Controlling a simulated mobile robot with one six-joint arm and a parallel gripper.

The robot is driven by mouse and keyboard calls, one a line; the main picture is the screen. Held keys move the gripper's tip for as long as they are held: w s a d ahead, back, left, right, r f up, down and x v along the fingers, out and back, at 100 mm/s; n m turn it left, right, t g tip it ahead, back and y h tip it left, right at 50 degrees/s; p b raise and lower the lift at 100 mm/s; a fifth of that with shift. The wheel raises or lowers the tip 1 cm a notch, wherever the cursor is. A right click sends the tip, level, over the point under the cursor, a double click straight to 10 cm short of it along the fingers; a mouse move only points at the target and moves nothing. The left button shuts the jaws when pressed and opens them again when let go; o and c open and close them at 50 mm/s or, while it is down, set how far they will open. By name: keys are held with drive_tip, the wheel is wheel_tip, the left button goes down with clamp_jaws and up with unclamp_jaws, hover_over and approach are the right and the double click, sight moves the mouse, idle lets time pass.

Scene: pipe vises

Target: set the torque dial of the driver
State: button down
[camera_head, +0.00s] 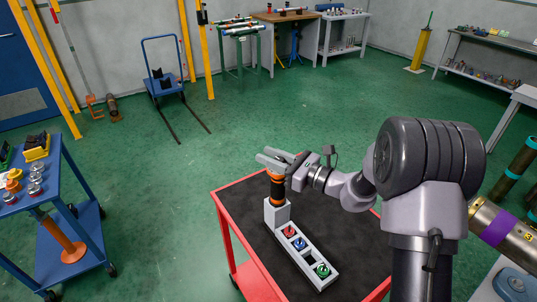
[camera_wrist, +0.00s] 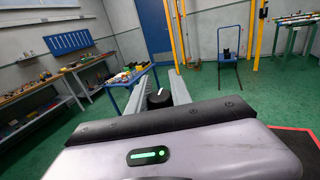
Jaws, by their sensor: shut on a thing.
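The driver (camera_head: 277,190) is dark with orange bands and stands upright in the tall grey block at the end of a grey rack (camera_head: 312,262) on the red cart. My gripper (camera_head: 280,160) is at the driver's top end, its fingers pointing left in the head view. In the wrist view, a black round dial (camera_wrist: 158,101) with a white pointer mark lies between the two fingers of my gripper (camera_wrist: 156,92). The jaws are shut on this dial. Any scale around the dial is too small or hidden to read.
The rack also holds a red piece (camera_head: 289,232), a blue piece (camera_head: 300,243) and a green piece (camera_head: 322,270). The red cart (camera_head: 228,228) has a dark, mostly clear top. A blue cart (camera_head: 73,176) with several parts stands at left. Green floor lies open behind.

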drive_tip(key=m+t+h, duration=0.3)
drive_tip(key=t, duration=0.1)
drive_tip(key=shift+w+d+m+h, duration=0.2)
drive_tip(key=shift+w+m+h, duration=0.05)
drive_tip(key=shift+m+h, duration=0.05)
drive_tip(key=shift+w+d+m+t+h+p, duration=0.1)
drive_tip(key=shift+d+m+t+h+p, duration=0.1)
drive_tip(key=shift+m+t+h, duration=0.5)
drive_tip(key=shift+w+d+m+t+h+p, duration=0.1)
drive_tip(key=shift+d+m+t+h+p, duration=0.15)
drive_tip(key=shift+m+h, duration=0.5)
drive_tip(key=shift+w+d+m+t+h+p, duration=0.15)
drive_tip(key=shift+m+t+h, duration=0.3)
drive_tip(key=shift+h, duration=0.9)
drive_tip(key=c, duration=1.1)
unclamp_jaws()
drive_tip(key=shift+c, duration=0.2)
